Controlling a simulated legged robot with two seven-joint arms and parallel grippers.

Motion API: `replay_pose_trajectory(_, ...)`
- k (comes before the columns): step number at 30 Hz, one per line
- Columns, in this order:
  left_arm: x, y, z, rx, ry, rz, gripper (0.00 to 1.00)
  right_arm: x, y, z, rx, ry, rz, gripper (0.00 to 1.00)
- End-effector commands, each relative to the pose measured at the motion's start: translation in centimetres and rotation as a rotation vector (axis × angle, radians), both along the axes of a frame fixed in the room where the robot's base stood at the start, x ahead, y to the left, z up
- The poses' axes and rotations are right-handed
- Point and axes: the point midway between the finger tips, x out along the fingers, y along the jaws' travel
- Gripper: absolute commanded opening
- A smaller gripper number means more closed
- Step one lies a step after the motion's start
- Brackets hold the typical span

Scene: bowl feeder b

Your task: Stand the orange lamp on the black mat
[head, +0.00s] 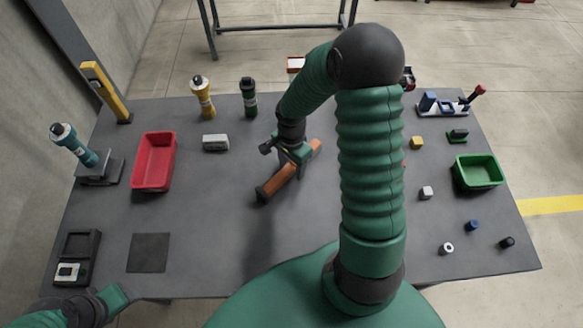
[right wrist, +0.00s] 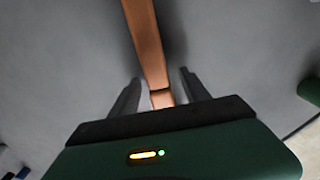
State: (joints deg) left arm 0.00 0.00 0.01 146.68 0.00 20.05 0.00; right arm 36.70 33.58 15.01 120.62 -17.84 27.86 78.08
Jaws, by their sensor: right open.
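The orange lamp (head: 280,184) lies on its side near the middle of the table, its dark end toward the front left. In the right wrist view the orange body (right wrist: 147,45) runs between my fingers. My right gripper (head: 290,158) is over the lamp, with its open fingers (right wrist: 160,92) on either side of the body; I cannot tell whether they touch it. The black mat (head: 148,253) lies flat and bare at the table's front left. My left gripper (head: 112,298) is at the front left edge; its fingers are not clear.
A red bin (head: 136,162) stands left of the lamp, with a grey block (head: 215,142) beside it. Yellow (head: 204,103) and green (head: 249,99) lamp-like items stand behind. A green bin (head: 480,183) and several small parts are at right. The table between mat and lamp is clear.

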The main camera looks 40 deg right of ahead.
Motion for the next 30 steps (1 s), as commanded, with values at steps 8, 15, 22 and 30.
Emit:
replay_pose_trajectory(8, 0.0, 0.0, 0.01, 0.0, 0.0, 0.0, 0.55, -0.04, 0.0, 0.0, 0.0, -0.001, 0.0, 0.44)
replay_pose_trajectory(15, 0.0, 0.0, 0.01, 0.0, 0.0, 0.0, 0.55, -0.01, 0.0, -0.01, 0.0, 0.0, 0.0, 0.13)
replay_pose_trajectory(22, 0.0, 0.0, 0.0, 0.0, 0.0, 0.0, 0.55, 0.0, 0.01, -0.02, 0.0, 0.0, 0.0, 0.0)
replay_pose_trajectory(30, 0.0, 0.0, 0.05, 0.0, 0.0, 0.0, 0.55, 0.02, -0.01, 0.04, 0.0, -0.001, 0.001, 0.0)
